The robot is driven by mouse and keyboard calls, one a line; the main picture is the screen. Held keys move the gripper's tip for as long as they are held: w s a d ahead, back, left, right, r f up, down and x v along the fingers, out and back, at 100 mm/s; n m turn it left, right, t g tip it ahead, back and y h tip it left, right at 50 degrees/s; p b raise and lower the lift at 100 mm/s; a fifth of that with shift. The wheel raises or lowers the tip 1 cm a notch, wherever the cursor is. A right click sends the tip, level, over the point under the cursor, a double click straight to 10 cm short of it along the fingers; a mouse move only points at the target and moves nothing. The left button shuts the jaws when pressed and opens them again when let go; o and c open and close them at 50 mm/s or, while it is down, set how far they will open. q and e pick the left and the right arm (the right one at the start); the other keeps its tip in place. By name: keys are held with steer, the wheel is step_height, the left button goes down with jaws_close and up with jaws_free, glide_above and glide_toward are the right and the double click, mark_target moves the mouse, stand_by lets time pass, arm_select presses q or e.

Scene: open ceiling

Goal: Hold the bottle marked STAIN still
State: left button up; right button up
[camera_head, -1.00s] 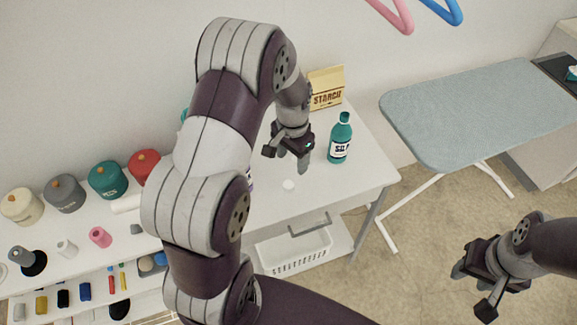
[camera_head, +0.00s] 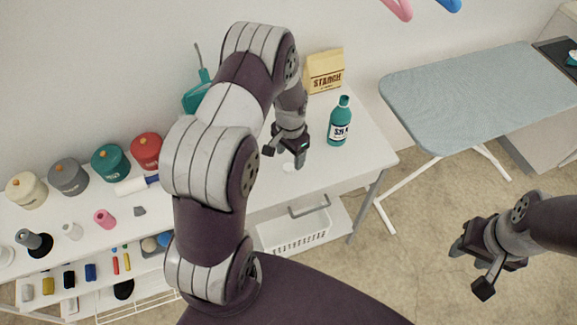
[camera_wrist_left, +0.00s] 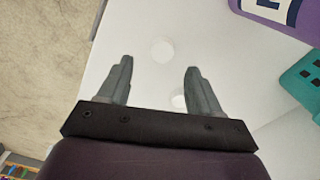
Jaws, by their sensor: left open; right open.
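I cannot read STAIN on any bottle. A purple container (camera_wrist_left: 272,12) with a white label, its lettering cut off, shows at the top right of the left wrist view. In the head view I cannot see it; my left arm covers part of the table. My left gripper (camera_head: 295,162) is open and empty just above the white table, and its two fingers (camera_wrist_left: 158,80) stand apart with nothing between them in the left wrist view. A teal bottle (camera_head: 340,124), its label seeming to read SILK, stands upright right of that gripper. My right gripper (camera_head: 470,270) is open and empty over the floor.
A STARCH packet (camera_head: 324,73) stands at the table's back. A teal object (camera_head: 196,98) is partly behind my left arm. Several lidded pots (camera_head: 68,176) line the left. White discs (camera_wrist_left: 163,50) lie on the table (camera_head: 362,150). An ironing board (camera_head: 480,95) stands right.

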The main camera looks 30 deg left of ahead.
mark_target(289, 167)
arm_select(q)
steer(key=f, duration=0.2)
steer(key=f+p, duration=0.1)
steer(key=f, duration=0.2)
steer(key=shift+s+a+f, duration=0.1)
steer(key=shift+a, duration=0.1)
steer(key=c, duration=1.1)
